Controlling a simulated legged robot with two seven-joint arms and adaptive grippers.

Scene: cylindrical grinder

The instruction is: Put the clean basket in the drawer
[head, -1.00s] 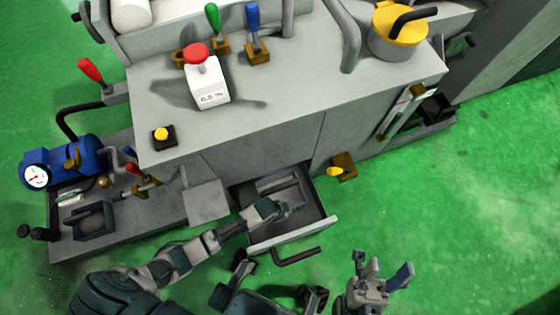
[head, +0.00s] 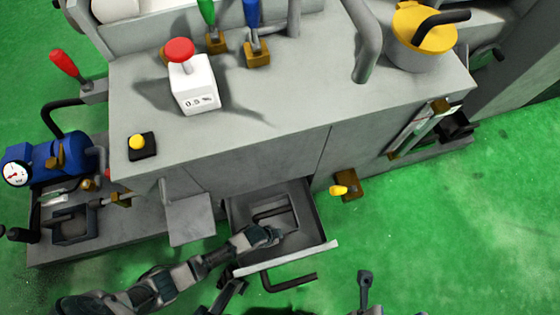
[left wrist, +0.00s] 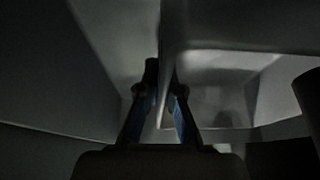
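The grey basket (head: 277,208) lies inside the open drawer (head: 323,247) under the machine's grey bench. Its near part is hidden behind my left gripper (head: 274,235), which reaches in over the drawer from the left. In the dark left wrist view the two fingers (left wrist: 162,80) are close together, one on each side of a thin grey wall that looks like the basket's rim (left wrist: 168,45). They look shut on it. My right gripper (head: 366,290) is at the bottom edge of the head view, mostly cut off and away from the drawer.
The drawer's dark handle (head: 288,284) sticks out in front. The bench top (head: 290,105) holds a red-button box (head: 194,88). Green floor is clear on the right.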

